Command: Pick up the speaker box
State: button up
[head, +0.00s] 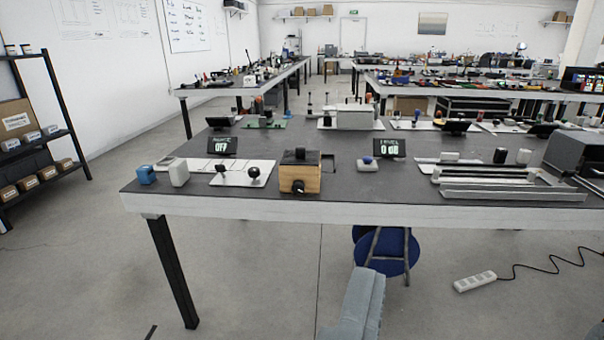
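No thing in the head view is plainly marked as a speaker box. The nearest box-like thing is a small wooden box (306,180) with a black top piece and a dark round knob low on its front. It sits at the front edge of the near table (230,205). A dark grey box (573,157) stands at the table's right end, cut by the picture's edge. A grey two-part shape at the bottom centre looks like my gripper (366,285). It is below and in front of the table, apart from both boxes. Its fingertips are not clear.
Left of the wooden box are a white plate (243,174) with black knobs and blue and white blocks (147,175). Two small displays (222,146) stand behind. Metal rails (515,190) lie right. A blue stool (400,262) and a power strip (475,281) are on the floor.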

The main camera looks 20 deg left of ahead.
aim_at(311, 176)
jog(key=i+j+z, duration=0.1)
jog(key=j, duration=0.4)
jog(key=i+j+z, duration=0.1)
jog(key=i+j, duration=0.2)
jog(key=j, duration=0.25)
jog(key=i+j+z, duration=0.1)
jog(key=j, duration=0.4)
jog(key=i+j+z, duration=0.1)
jog(key=j, duration=0.45)
jog(key=i+j+z, duration=0.15)
jog(key=j, duration=0.45)
jog(key=i+j+z, duration=0.1)
jog(key=j, duration=0.45)
jog(key=i+j+z, duration=0.1)
jog(key=j, duration=0.5)
